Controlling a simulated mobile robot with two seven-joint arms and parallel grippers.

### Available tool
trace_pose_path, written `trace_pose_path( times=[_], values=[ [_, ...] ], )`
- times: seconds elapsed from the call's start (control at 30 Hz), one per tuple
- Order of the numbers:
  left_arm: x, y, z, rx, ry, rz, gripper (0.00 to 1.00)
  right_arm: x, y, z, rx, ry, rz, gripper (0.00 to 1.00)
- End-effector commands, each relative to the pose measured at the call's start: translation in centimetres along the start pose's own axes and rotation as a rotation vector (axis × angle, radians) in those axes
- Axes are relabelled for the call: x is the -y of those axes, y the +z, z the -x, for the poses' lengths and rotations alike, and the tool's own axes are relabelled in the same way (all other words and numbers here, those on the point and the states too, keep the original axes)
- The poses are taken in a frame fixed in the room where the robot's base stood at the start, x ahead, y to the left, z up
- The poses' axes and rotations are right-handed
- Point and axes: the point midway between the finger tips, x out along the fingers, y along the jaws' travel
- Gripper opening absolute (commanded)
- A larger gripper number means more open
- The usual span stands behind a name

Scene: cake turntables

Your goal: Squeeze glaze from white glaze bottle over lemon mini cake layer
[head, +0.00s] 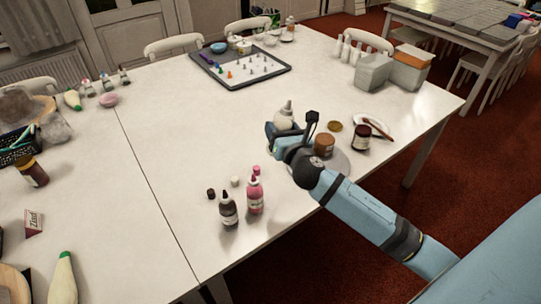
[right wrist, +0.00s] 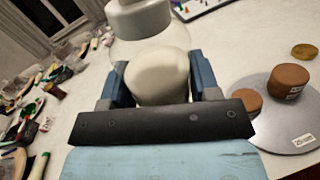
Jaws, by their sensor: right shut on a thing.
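My right gripper (head: 284,131) is shut on the white glaze bottle (head: 286,113), held upright with its nozzle up, left of the turntable. In the right wrist view the bottle (right wrist: 156,72) sits between the two blue fingers. A grey turntable (head: 341,164) is partly hidden by my right arm. A brown mini cake layer (head: 324,143) stands on it. The right wrist view shows this labelled brown cake (right wrist: 288,80) and a second brown piece (right wrist: 243,104), partly hidden by the gripper. I cannot read which one is lemon. My left gripper is not in view.
A pink bottle (head: 255,195) and a dark bottle (head: 228,210) stand near the front edge beside small caps. A dark jar (head: 362,138), a gold disc (head: 334,126) and a plate (head: 384,125) lie behind the turntable. The table's middle left is clear.

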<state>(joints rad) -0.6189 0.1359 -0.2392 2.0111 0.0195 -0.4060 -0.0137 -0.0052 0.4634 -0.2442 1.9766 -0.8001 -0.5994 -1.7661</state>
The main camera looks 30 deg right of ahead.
Motion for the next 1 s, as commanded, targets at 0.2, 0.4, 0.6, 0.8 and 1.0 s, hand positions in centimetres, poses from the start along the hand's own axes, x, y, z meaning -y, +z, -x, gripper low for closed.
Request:
trace_pose_path(
  times=[0.2,0.4,0.6,0.8,1.0],
  values=[
    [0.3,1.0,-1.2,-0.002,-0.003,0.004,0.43,4.3,0.1,-4.0,0.079,-0.043,-0.312,0.47],
    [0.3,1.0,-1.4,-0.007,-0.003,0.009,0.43,6.1,0.6,-5.6,0.156,-0.044,-0.641,0.47],
    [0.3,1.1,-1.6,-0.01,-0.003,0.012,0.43,7.7,0.7,-6.7,0.241,-0.037,-1.03,0.47],
    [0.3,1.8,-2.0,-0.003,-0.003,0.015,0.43,9.3,0.7,-7.8,0.339,-0.02,-1.506,0.47],
    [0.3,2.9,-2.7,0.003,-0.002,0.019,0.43,12.3,0.5,-9.6,0.446,-0.004,-2.05,0.47]
  ],
)
